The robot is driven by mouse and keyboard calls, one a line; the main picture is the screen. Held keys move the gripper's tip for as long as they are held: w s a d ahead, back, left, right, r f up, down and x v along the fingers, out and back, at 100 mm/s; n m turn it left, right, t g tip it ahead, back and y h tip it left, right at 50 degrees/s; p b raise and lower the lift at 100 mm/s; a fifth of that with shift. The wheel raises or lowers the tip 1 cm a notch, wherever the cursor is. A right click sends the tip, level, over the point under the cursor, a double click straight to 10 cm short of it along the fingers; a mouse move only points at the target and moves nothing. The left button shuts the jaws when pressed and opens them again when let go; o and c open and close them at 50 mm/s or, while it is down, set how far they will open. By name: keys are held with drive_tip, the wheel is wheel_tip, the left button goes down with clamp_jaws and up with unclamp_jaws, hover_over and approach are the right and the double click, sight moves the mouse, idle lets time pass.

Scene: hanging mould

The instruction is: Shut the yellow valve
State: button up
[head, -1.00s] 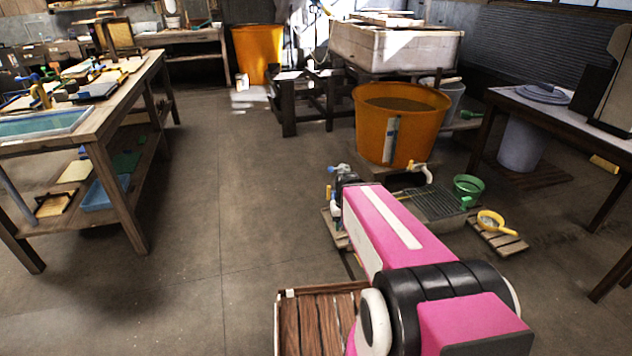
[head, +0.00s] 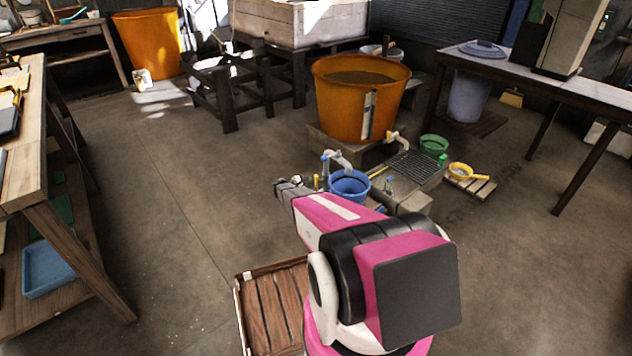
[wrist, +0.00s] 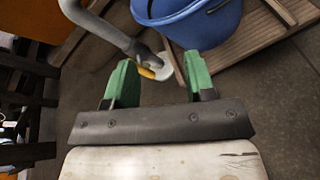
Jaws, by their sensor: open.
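In the wrist view my gripper (wrist: 159,84) is open and empty, its two green fingers apart. A small yellow part (wrist: 147,72) sits by the lower end of a grey curved pipe (wrist: 110,30), just beyond and between the fingertips; I take it for the yellow valve, but cannot tell how its handle is turned. A blue bucket (wrist: 195,20) stands close beyond the right finger. In the head view the blue bucket (head: 349,187) stands below a pale pipe (head: 341,158), and my gripper (head: 286,187) is left of it, partly hidden by my arm.
A large orange tub (head: 345,105) stands behind the pipes. A green basin (head: 433,146) and a yellow scoop (head: 462,170) lie to the right near a grate (head: 412,168). A wooden crate (head: 240,305) is at the front.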

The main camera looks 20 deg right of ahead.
sight(316, 182)
drive_tip(key=w+f+n+t+h, duration=0.1)
drive_tip(key=w+f+n+t, duration=0.4)
drive_tip(key=w+f+n, duration=0.6)
drive_tip(key=w+d+m, duration=0.1)
drive_tip(key=w+d, duration=0.1)
drive_tip(key=d, duration=0.1)
drive_tip(key=w+d+f, duration=0.1)
drive_tip(key=w+d, duration=0.1)
drive_tip(key=d, duration=0.1)
drive_tip(key=w+d+m, duration=0.1)
drive_tip(key=w+d, duration=0.1)
drive_tip(key=d, duration=0.1)
drive_tip(key=shift+d+f+m, duration=0.25)
drive_tip(key=shift+d+m, duration=0.05)
drive_tip(key=shift+d, duration=0.05)
drive_tip(key=c, duration=0.9)
